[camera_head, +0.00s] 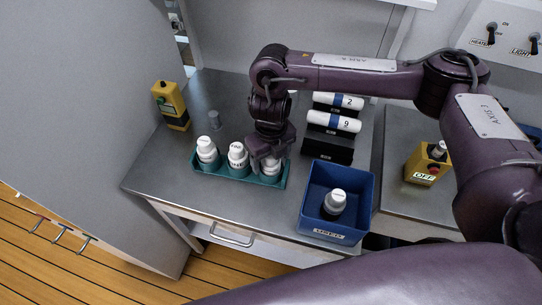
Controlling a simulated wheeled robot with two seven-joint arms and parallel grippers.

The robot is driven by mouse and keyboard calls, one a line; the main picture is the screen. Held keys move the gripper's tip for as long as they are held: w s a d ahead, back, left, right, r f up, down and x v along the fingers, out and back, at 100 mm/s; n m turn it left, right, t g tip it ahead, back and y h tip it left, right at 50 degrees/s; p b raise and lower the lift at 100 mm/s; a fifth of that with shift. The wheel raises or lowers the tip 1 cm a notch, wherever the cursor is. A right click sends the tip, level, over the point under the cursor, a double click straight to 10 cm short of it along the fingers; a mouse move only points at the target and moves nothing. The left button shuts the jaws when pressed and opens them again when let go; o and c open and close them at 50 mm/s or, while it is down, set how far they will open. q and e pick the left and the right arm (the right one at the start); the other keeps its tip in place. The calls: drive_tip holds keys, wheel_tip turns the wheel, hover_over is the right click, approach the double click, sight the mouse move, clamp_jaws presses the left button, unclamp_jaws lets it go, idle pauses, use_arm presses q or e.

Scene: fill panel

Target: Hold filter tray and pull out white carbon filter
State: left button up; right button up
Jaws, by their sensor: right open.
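A teal filter tray (230,177) sits on the grey worktop, left of its middle. It holds a row of white-topped filters: a left one (207,148), a middle one (237,155) and a right one (271,168). My right gripper (265,158) points down over the right filter, with its open fingers around or just beside that filter's top. The gripper partly hides this filter, so I cannot tell whether the fingers touch it. My left gripper is not in view.
A blue bin (331,230), labelled USED, stands right of the tray with a white-topped filter (335,201) inside. Behind it, a black rack (327,148) holds white cylinders (333,122). Yellow devices stand at left (171,105) and right (427,163).

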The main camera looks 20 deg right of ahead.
wheel_tip(320, 180, up, 8)
drive_tip(key=shift+f, duration=0.1)
idle(0.5)
drive_tip(key=shift+a+f, duration=0.1)
idle(0.4)
